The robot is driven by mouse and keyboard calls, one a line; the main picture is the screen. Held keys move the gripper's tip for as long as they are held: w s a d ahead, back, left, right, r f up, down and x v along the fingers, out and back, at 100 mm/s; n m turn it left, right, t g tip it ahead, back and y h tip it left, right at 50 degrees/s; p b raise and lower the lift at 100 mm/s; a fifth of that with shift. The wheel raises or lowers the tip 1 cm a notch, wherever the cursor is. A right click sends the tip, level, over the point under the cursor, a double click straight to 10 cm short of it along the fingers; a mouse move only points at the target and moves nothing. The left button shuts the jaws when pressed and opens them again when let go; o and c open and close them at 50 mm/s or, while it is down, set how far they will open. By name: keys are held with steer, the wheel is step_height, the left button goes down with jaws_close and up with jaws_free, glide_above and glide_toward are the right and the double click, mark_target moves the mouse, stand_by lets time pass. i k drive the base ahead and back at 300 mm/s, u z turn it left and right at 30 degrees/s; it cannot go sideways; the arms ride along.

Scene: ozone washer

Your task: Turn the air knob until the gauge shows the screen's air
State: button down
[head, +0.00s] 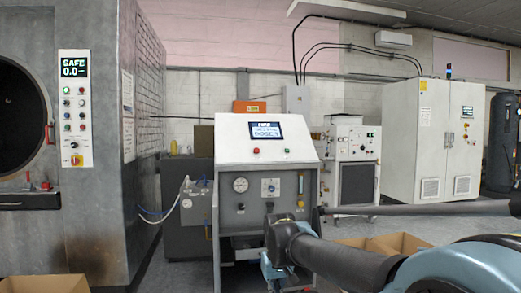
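The white-topped console (228,150) stands in the middle with a lit screen (265,130). Its text is too small to read surely. A round white gauge (240,184) is on the console's grey front panel, and its needle cannot be read. A small dark knob (240,207) sits below the gauge. A plate with a small control (270,187) is to the gauge's right. Which control is the air knob, I cannot tell. My arm reaches in from the right, ending in front of the panel's lower right part. My gripper's fingers cannot be made out there.
A grey chamber with a round opening and a control strip (75,110) is at left. Open cardboard boxes (400,243) lie at lower right. A smaller console (350,150) and white cabinets (415,140) stand behind. A hose (160,216) hangs left of the console.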

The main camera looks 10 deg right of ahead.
mark_target(241, 206)
steer(key=z, duration=1.85)
steer(key=k, duration=0.65)
steer(key=u, duration=0.8)
steer(key=i, duration=1)
